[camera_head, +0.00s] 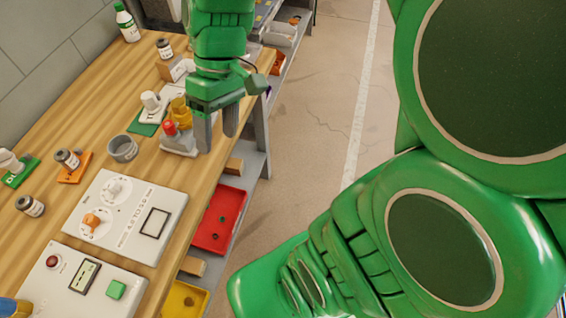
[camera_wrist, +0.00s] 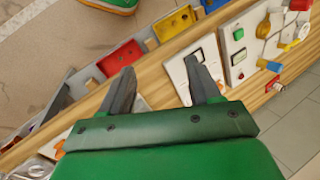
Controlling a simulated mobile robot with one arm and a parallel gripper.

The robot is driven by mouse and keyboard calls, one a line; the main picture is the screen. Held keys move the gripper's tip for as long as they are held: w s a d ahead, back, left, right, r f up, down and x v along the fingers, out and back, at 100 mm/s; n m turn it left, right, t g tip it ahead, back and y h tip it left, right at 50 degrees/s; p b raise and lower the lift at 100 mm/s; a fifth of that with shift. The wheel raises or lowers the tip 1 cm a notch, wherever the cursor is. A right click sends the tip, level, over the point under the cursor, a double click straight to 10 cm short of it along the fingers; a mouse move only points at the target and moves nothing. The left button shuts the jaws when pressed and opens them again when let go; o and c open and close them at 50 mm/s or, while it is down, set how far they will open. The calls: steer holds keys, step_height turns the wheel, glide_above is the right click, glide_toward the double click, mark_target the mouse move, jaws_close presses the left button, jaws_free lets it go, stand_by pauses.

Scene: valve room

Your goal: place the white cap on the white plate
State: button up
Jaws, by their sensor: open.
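My gripper (camera_head: 219,137) is open and empty, pointing down by the front edge of the bench, right of the red-topped piece. In the wrist view its two fingers (camera_wrist: 160,72) stand apart with nothing between them. A white cap (camera_head: 150,101) stands on or against a white plate (camera_head: 157,115) with a green plate (camera_head: 143,127) beside it. Another white cap (camera_head: 9,161) is on a green plate (camera_head: 23,175) at the far left. A red-topped piece (camera_head: 170,128) stands on a second pale plate (camera_head: 176,149), partly hidden by my gripper, near a yellow piece (camera_head: 180,110).
A grey cup (camera_head: 123,149), small jars (camera_head: 67,158) and a white control panel (camera_head: 127,216) occupy the wooden bench. A red bin (camera_head: 219,222) and yellow bin (camera_head: 184,300) sit on a lower shelf. Open floor (camera_head: 310,120) lies right.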

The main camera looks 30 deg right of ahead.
steer(key=s+d+f+m+h, duration=0.1)
steer(key=s+d+m, duration=0.2)
steer(key=s, duration=0.2)
steer(key=s+d+m+t+h, duration=0.1)
steer(key=s+d+m+h, duration=0.1)
steer(key=s, duration=0.4)
steer(key=shift+s+d+f+m, duration=0.3)
steer(key=shift+d+m, duration=0.2)
steer(key=shift+d, duration=0.55)
